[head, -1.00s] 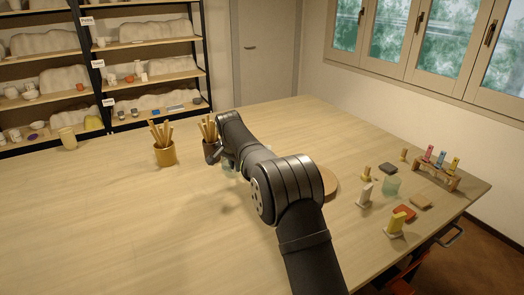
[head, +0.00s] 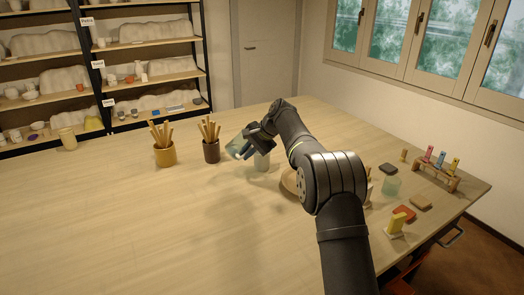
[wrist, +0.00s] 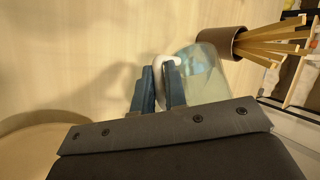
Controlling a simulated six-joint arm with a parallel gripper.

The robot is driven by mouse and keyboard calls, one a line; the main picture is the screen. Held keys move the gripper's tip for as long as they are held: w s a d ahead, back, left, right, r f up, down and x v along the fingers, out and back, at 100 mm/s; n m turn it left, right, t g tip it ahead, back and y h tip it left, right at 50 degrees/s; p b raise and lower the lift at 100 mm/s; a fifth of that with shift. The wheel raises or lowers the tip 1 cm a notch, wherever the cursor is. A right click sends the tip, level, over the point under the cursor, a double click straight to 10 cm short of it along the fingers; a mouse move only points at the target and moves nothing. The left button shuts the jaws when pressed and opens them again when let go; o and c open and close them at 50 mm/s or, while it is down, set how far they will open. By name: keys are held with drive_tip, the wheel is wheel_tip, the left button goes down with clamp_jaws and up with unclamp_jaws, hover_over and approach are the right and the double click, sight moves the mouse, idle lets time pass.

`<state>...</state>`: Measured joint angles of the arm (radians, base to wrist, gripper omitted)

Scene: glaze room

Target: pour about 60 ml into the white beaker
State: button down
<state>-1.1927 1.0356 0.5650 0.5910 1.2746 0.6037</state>
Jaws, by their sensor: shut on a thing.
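My gripper (head: 250,143) is shut on a translucent, pale green vessel (head: 235,147) and holds it tilted, to the left of the fingers in the head view. In the wrist view the clear vessel (wrist: 212,78) lies to the right of the fingers (wrist: 157,88). A pale, whitish vessel (head: 262,160) stands on the table just below and right of the gripper, its top partly hidden; it may be the white beaker. A small white curved piece (wrist: 171,61) shows by the fingertips; I cannot tell whether it is handle or beaker. No stream or liquid level is clear.
A round board (head: 288,184) lies partly behind my arm.

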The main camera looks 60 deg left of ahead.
drive_tip(key=shift+w+f+g+y, duration=0.1)
drive_tip(key=shift+f+g+y, duration=0.25)
drive_tip(key=shift+g, duration=0.45)
drive_tip(key=shift+r+g+y, duration=0.25)
drive_tip(key=shift+r+g, duration=0.1)
drive_tip(key=shift+g, duration=0.15)
drive_tip(key=shift+w+d+r+m+g+y+b, duration=0.15)
drive_tip(key=shift+r+m+g+y+b, duration=0.25)
drive_tip(key=shift+g, duration=0.4)
drive_tip(key=shift+w+d+r+g+y+b, duration=0.15)
drive_tip(key=shift+w+r+g+b, duration=0.2)
drive_tip(key=shift+b, duration=0.6)
drive_tip(key=shift+w+r+g+y+b, duration=0.15)
drive_tip(key=shift+w+g+b, duration=0.15)
drive_tip(key=shift+g+b, duration=0.45)
idle(0.4)
drive_tip(key=s+t, duration=0.1)
drive_tip(key=s+f+t+h, duration=0.1)
drive_tip(key=shift+n+t, duration=0.3)
drive_tip(key=shift+f+t, duration=0.35)
drive_tip(key=shift+t, duration=0.15)
drive_tip(key=shift+s+f+t+h, duration=0.1)
drive_tip(key=shift+f+t+h, duration=0.25)
drive_tip(key=shift+t+h, duration=0.25)
drive_tip(key=shift+n+t+p, duration=0.3)
drive_tip(key=shift+t+p, duration=0.05)
drive_tip(key=shift+t, duration=0.15)
drive_tip(key=shift+a+r, duration=0.15)
drive_tip(key=shift+a, duration=0.05)
